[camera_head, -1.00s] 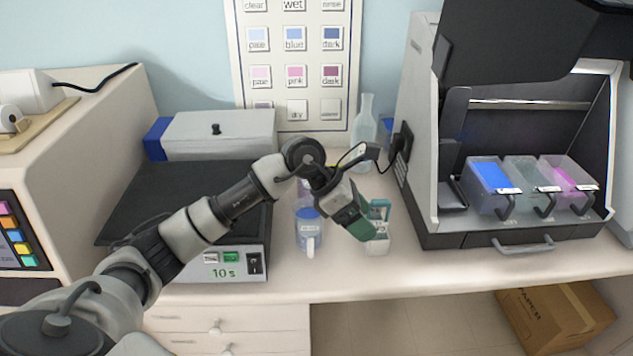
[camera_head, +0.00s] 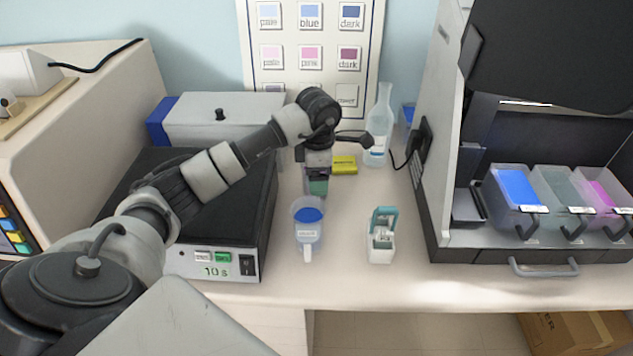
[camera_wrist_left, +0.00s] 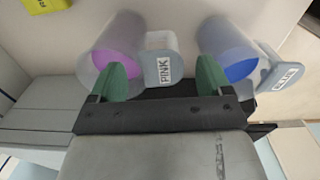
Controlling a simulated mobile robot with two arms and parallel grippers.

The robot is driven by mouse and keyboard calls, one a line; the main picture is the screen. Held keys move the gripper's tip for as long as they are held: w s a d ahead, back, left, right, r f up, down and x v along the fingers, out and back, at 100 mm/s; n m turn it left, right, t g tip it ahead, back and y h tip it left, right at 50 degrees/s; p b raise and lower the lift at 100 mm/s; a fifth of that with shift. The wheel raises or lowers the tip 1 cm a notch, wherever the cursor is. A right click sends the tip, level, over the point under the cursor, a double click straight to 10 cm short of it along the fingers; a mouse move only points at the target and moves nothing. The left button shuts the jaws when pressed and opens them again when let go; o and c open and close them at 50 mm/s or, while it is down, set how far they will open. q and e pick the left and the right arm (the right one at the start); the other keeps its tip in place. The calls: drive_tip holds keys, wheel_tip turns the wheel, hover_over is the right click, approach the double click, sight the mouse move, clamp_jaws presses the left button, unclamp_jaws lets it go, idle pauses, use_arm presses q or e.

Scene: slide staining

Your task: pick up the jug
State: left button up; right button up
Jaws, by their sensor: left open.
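Two clear jugs stand on the bench. The blue jug (camera_head: 308,228), with blue liquid and a front handle, also shows at upper right in the left wrist view (camera_wrist_left: 228,48), with its BLUE label. The pink jug (camera_wrist_left: 118,45), with pink liquid and a PINK label on its handle, is at upper left there. In the head view it is mostly hidden behind my gripper. My left gripper (camera_head: 318,186) is open, pointing down just behind the blue jug. In the wrist view its green fingers (camera_wrist_left: 162,65) straddle the pink jug's handle; I cannot tell whether they touch it.
A white slide holder with a teal handle (camera_head: 381,247) stands to the right. A yellow block (camera_head: 344,165) and a clear bottle (camera_head: 379,130) are behind. A black-topped heater (camera_head: 215,240) is close left. The staining machine (camera_head: 480,250) with several trays stands at right.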

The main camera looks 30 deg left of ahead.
use_arm(q)
wheel_tip(320, 180, down, 4)
drive_tip(key=shift+s+a+r+p, duration=0.15)
drive_tip(key=shift+r+p, duration=0.1)
drive_tip(key=shift+p, duration=0.45)
drive_tip(key=shift+f, duration=0.25)
drive_tip(key=shift+c, duration=0.4)
drive_tip(key=c, duration=1.2)
use_arm(e)
drive_tip(key=shift+w+a+r, duration=0.2)
drive_tip(key=shift+w+r, duration=0.5)
drive_tip(key=shift+r, duration=0.3)
